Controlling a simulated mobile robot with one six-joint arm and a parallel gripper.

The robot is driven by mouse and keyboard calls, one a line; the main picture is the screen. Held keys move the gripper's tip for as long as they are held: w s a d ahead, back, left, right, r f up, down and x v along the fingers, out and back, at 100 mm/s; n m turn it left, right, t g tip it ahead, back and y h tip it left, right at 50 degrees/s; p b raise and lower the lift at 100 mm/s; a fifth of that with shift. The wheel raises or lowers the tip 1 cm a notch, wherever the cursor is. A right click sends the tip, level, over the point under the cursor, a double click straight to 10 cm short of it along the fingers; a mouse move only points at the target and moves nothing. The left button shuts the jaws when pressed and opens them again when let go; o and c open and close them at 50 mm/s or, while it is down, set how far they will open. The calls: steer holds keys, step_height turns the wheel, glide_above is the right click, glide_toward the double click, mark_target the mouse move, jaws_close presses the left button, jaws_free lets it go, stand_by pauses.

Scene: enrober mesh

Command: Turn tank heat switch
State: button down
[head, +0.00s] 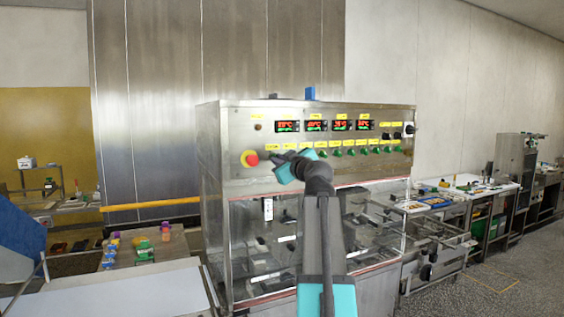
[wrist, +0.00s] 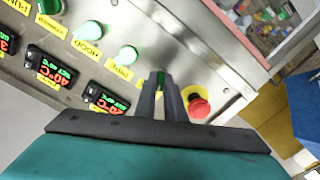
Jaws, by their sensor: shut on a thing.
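The control panel (head: 330,120) is the upper front of a steel machine, with a row of green switches under yellow labels. In the wrist view, my gripper (wrist: 161,78) is shut on a green switch (wrist: 161,76), the one closest to the red emergency stop (wrist: 199,103). The fingers cover most of this switch, and its label is hidden, so I cannot read its name or tell its angle. In the head view my gripper (head: 277,162) is at the panel's left part, just right of the red emergency stop (head: 252,159).
Neighbouring switches (wrist: 128,53) stand close beside the fingers. Red-and-green displays (head: 288,126) sit above the switch row. A black rotary switch (head: 409,130) is at the panel's right end. A table with coloured items (head: 165,235) stands at left.

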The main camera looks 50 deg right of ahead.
steer(key=shift+r+m+b, duration=0.1)
steer(key=shift+m+b, duration=0.2)
steer(key=shift+m, duration=0.1)
steer(key=m+b, duration=0.3)
steer(key=m, duration=0.7)
steer(key=shift+s+r+m, duration=0.1)
steer(key=shift+r+m, duration=0.05)
steer(key=shift+m, duration=0.25)
